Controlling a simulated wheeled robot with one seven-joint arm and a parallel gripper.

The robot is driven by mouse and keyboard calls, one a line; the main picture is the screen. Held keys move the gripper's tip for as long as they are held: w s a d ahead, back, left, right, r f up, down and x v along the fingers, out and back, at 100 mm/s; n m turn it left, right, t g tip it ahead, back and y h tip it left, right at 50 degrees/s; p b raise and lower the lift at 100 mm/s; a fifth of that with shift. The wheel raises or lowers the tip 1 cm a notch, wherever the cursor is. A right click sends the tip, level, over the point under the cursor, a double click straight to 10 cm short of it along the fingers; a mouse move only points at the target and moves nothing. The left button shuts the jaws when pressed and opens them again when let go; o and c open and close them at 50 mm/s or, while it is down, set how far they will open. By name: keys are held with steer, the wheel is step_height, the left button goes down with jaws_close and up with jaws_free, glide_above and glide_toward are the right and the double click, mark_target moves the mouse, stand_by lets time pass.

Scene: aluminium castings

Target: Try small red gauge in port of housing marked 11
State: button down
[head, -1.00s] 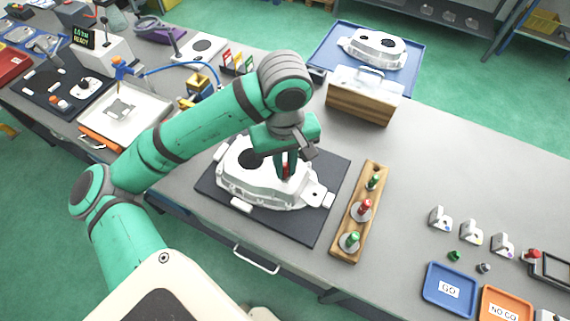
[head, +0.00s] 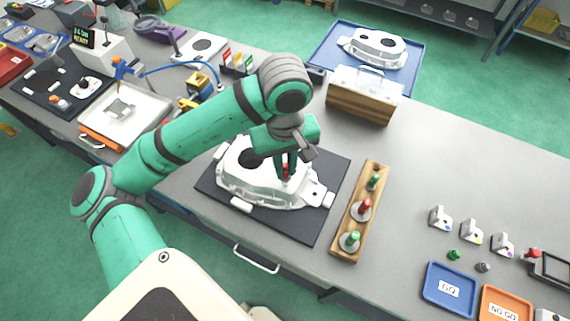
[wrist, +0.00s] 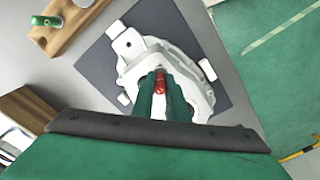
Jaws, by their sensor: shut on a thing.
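The white cast housing (head: 247,185) lies on a dark mat (head: 318,222) on the bench; it also shows in the wrist view (wrist: 193,62). My gripper (head: 286,170) is over the right part of the housing. In the wrist view my gripper (wrist: 161,88) is shut on the small red gauge (wrist: 160,80), whose red handle shows between the fingers. The gauge's lower end and the port are hidden, so I cannot tell whether it is inside the port. No number 11 is readable on the housing.
A wooden rack (head: 349,228) with red and green gauges stands right of the mat. A blue GO tray (head: 450,287) and an orange NO GO tray (head: 505,305) lie at the front right. Another housing (head: 375,48) sits on a blue tray at the back.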

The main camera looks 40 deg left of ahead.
steer(key=shift+f, duration=0.4)
stand_by(1.2)
steer(key=shift+r, duration=2.65)
